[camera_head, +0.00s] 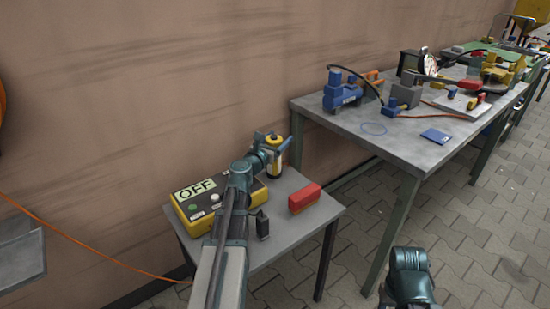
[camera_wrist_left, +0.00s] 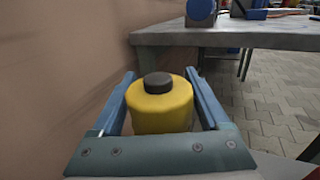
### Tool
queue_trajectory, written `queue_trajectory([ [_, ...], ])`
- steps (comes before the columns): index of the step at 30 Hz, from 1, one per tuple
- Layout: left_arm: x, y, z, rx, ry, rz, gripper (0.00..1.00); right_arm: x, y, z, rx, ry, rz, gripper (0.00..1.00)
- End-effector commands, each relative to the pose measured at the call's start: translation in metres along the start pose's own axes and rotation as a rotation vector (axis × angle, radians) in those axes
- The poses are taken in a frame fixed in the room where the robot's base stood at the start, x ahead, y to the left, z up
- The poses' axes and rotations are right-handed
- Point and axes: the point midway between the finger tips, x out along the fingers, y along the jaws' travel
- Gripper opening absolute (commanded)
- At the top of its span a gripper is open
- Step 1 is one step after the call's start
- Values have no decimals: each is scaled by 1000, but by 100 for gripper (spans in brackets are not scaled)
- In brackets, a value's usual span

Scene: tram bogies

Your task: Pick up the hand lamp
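The hand lamp, a yellow cylinder with a black cap, stands upright at the back of the small grey table in the head view (camera_head: 272,162). It also shows in the left wrist view (camera_wrist_left: 160,108), between the fingers of my left gripper (camera_wrist_left: 162,95). The blue fingers are apart, one on each side of the lamp, with a thin gap at the right; contact on the left is unclear. In the head view my left gripper (camera_head: 272,146) partly covers the lamp's upper part. My right gripper does not show; only part of that arm does.
On the small table (camera_head: 285,255) are a yellow box with an OFF sign (camera_head: 197,189), a red block (camera_head: 304,197) and a small black object (camera_head: 262,224). A wall stands close behind. A larger table (camera_head: 400,145) with tools is at the right, with paved floor between.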

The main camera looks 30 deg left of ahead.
Motion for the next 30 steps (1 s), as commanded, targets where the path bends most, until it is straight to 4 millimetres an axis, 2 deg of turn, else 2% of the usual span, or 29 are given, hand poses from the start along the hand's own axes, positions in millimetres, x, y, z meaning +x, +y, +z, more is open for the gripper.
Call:
queue_trajectory([
  [1, 0, 0, 0, 0, 0, 0, 68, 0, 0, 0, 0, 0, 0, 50],
  [2, 0, 0, 0, 0, 0, 0, 62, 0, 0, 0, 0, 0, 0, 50],
  [12, 0, 0, 0, 0, 0, 0, 1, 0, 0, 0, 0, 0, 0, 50],
  [25, 0, 0, 0, -1, 0, -1, 0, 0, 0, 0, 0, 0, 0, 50],
  [30, 0, 0, 7, -1, 0, -1, 0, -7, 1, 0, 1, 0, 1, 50],
])
